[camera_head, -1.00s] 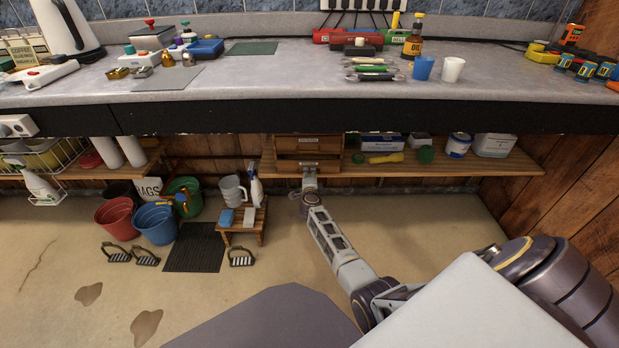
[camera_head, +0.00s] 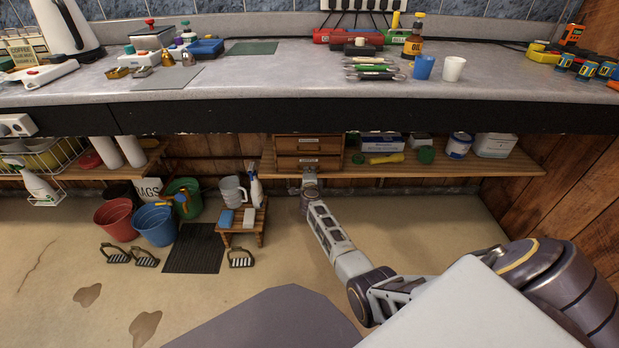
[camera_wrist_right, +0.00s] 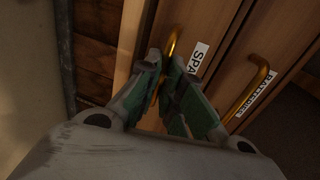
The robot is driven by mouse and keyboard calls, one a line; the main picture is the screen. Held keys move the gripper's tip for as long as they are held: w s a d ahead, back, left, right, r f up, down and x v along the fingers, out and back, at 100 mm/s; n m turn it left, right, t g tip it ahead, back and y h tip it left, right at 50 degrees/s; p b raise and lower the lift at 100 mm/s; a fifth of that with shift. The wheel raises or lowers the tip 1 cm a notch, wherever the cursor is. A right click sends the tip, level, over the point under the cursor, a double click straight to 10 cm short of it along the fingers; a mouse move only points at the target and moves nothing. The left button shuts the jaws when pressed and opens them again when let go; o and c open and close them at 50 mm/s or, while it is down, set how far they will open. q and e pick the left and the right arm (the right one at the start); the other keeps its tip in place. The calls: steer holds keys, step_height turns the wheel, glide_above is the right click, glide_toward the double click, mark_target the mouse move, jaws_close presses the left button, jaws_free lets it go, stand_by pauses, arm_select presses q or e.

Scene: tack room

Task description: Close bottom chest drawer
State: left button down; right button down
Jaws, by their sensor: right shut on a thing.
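The small wooden chest (camera_head: 278,143) stands on the low shelf under the counter, with two labelled drawer fronts. Its bottom drawer (camera_head: 329,161) looks about level with the upper one in the head view; a small gap cannot be ruled out. My right gripper (camera_head: 309,173) is at the middle of the bottom drawer's front. In the right wrist view, its green-padded fingers (camera_wrist_right: 168,70) are shut on the brass handle (camera_wrist_right: 173,40) beside a partly hidden label reading "SPA". The other drawer's brass handle (camera_wrist_right: 249,92) is free. My left gripper is out of view.
The counter edge (camera_head: 400,116) overhangs the shelf (camera_head: 475,165). A yellow torch (camera_head: 386,159) and a green item (camera_head: 426,155) lie right of the chest. A small wooden stool (camera_head: 243,232) stands left of my arm. Floor to the right is clear.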

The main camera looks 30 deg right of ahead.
steer(key=shift+w+d+f, duration=0.1)
steer(key=shift+w+d, duration=0.2)
steer(key=shift+w, duration=0.15)
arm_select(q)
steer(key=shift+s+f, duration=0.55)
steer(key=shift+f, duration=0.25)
arm_select(e)
steer(key=shift+d+r, duration=0.1)
steer(key=shift+r, duration=0.15)
steer(key=c, duration=2)
jaws_free()
steer(key=shift+w, duration=0.1)
steer(key=o, duration=0.4)
steer(key=shift+w+f, duration=0.1)
steer(key=shift+f, duration=0.05)
steer(key=shift+o, duration=0.2)
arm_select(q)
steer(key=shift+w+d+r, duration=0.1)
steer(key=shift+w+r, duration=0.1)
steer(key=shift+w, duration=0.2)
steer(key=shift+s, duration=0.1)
arm_select(e)
steer(key=v, duration=1.2)
